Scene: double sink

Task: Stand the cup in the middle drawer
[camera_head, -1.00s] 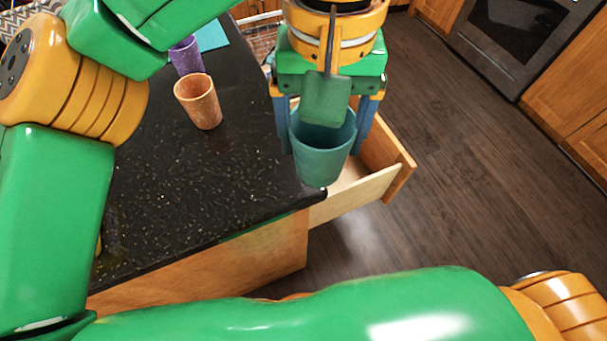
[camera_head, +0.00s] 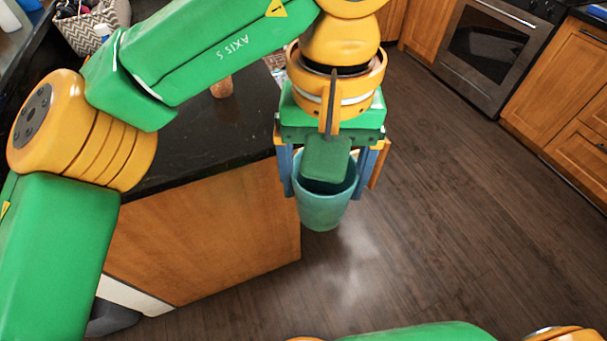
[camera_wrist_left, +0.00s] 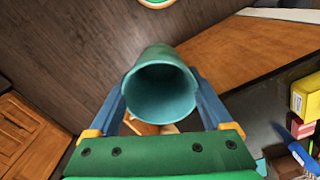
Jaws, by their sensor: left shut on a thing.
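My left gripper (camera_head: 326,188) is shut on a teal cup (camera_head: 322,214), with a blue finger on each side. The cup is roughly upright, mouth up, and hangs just past the right end of the counter in the head view. In the left wrist view the cup (camera_wrist_left: 158,62) sits between the fingers and its inside looks empty. The drawer (camera_head: 379,165) is mostly hidden behind the gripper and cup; only a wooden sliver shows right of the fingers. I cannot tell how far below the cup it is. My right gripper is out of view.
An orange cup (camera_head: 222,87) stands on the dark counter (camera_head: 215,140), partly covered by my left arm. The wooden counter side (camera_head: 215,240) is close left of the held cup. Open floor (camera_head: 450,220) lies right, with an oven (camera_head: 490,50) beyond.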

